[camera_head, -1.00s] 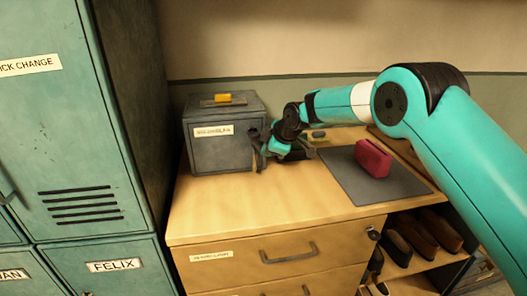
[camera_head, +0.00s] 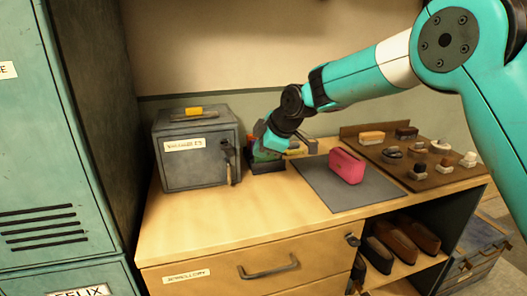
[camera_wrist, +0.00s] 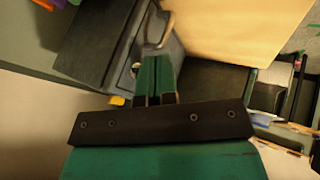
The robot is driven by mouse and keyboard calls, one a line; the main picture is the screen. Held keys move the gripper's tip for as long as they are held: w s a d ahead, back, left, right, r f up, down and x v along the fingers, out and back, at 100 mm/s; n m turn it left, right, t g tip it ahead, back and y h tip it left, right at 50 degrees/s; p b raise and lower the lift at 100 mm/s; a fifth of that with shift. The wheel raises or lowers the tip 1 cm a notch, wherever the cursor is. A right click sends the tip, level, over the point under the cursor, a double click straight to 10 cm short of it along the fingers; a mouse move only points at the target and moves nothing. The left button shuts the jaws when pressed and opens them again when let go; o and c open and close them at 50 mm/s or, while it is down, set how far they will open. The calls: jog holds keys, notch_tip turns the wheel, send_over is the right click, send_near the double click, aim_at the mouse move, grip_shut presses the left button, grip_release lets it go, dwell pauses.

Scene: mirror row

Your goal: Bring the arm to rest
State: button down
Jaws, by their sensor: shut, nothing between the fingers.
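My teal arm reaches in from the right in the head view. My gripper (camera_head: 270,140) is over the back of the wooden cabinet top, just right of a grey metal box. Its fingers are hard to make out there. In the wrist view my gripper (camera_wrist: 154,68) shows its two green fingers shut together, with nothing between them. The grey box (camera_head: 197,170) has a label, a yellow item on its lid and something hanging from its lock (camera_head: 228,165). The dark box also shows in the wrist view (camera_wrist: 95,45).
A dark holder (camera_head: 267,166) stands just below my gripper. A grey mat (camera_head: 318,190) bears a pink case (camera_head: 346,166). A brown tray (camera_head: 425,181) of small items lies at right. Teal lockers (camera_head: 60,140) stand left. The front cabinet top is clear.

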jog(key=s+d+r+m+g, duration=0.1)
jog(key=s+d+m, duration=0.2)
jog(key=s, duration=1)
jog(key=s+d+r+m+g+p, duration=0.1)
jog(key=s+d+m, duration=0.3)
jog(key=s, duration=0.9)
jog(key=s+d+r+m+g+h+p, duration=0.1)
jog(key=s+d+r+m+g, duration=0.2)
jog(key=s, duration=1)
jog(key=shift+s+d+m, duration=0.3)
jog(key=shift+d+m, duration=0.25)
jog(key=shift+m, duration=0.05)
jog(key=shift+r, duration=0.1)
